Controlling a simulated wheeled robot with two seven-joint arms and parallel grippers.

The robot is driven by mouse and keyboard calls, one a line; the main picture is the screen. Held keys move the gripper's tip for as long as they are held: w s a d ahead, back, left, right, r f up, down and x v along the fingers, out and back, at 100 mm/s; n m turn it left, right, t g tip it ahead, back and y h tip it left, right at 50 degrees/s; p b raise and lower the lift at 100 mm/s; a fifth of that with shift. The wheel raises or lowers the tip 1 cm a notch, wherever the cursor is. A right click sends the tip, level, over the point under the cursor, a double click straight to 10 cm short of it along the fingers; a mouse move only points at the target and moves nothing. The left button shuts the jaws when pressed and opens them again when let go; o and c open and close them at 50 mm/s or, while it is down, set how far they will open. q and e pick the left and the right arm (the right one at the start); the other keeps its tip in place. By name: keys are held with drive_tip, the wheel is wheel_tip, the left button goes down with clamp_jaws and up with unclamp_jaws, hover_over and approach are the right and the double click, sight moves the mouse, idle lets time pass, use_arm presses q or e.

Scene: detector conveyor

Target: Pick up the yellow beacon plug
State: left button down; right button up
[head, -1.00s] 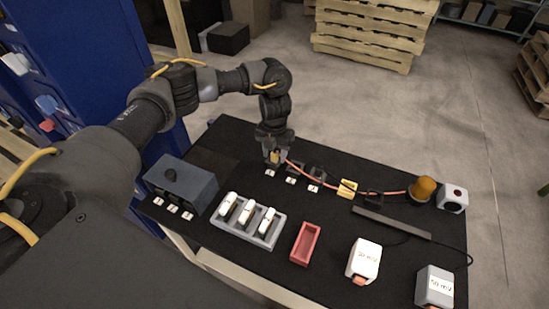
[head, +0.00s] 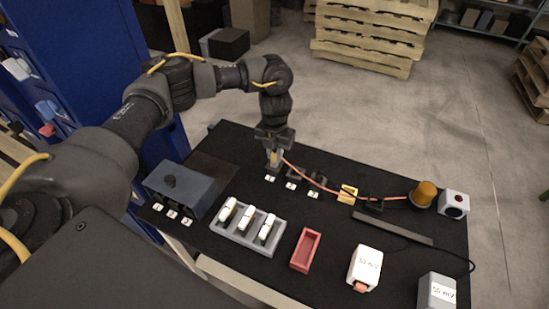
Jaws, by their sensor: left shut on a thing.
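My left gripper (head: 274,162) points down over the far left part of the black table and is shut on the yellow beacon plug (head: 275,156). Only a small yellow patch of the plug shows between the fingers. An orange cable (head: 300,170) runs from it to the right, past a yellow block (head: 347,194), towards the amber-domed beacon (head: 423,194). Whether the plug touches the table or a socket below cannot be told. My right gripper is not in view.
Dark sockets (head: 318,177) with white labels stand right of the gripper. The black table (head: 335,228) also holds a grey-blue box (head: 181,188), a grey rack (head: 233,234) with white pieces, a red tray (head: 294,263), a white box (head: 365,264), a grey box (head: 437,289) and a button box (head: 454,203).

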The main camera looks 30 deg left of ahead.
use_arm(q)
drive_tip(key=s+a+r, duration=0.3)
drive_tip(key=s+r, duration=0.7)
drive_tip(key=s, duration=0.3)
drive_tip(key=shift+s+r+b, duration=0.3)
drive_tip(key=shift+s+b, duration=0.1)
drive_tip(key=shift+b, duration=0.05)
drive_tip(key=shift+d, duration=0.1)
drive_tip(key=s+d+n, duration=0.2)
drive_tip(key=d+n, duration=0.2)
drive_tip(key=n, duration=1.3)
drive_tip(key=s+d+n, duration=0.2)
drive_tip(key=d+n, duration=0.2)
drive_tip(key=n, duration=1.4)
drive_tip(key=shift+s+d+f, duration=0.3)
drive_tip(key=shift+f, duration=0.1)
